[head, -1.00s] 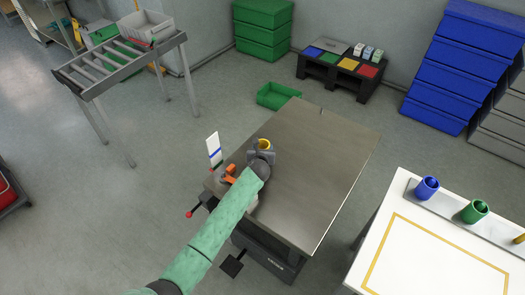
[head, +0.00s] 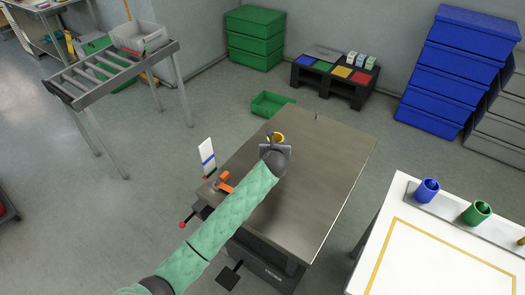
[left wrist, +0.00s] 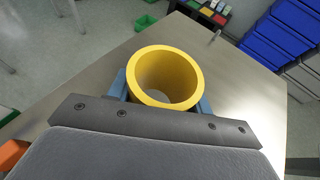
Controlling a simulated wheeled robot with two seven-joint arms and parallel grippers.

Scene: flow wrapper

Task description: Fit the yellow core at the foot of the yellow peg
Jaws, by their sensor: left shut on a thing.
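The yellow core (head: 280,137) is a hollow open-topped cylinder, held above the grey metal table (head: 325,160). My left gripper (head: 275,146) is shut on it. In the left wrist view the yellow core (left wrist: 165,60) sits upright between the blue-grey fingers of my left gripper (left wrist: 162,97), its opening facing the camera. At the right edge of the head view a small yellow piece, probably the yellow peg (head: 521,240), shows on the grey strip of the white table; most of it is cut off. My right gripper is not in view.
A blue cylinder (head: 427,190) and a green cylinder (head: 476,212) stand on the strip of the white table (head: 430,270). A floor gap separates the two tables. An orange clamp (head: 223,181) and a white upright card (head: 207,157) stand at the metal table's left edge.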

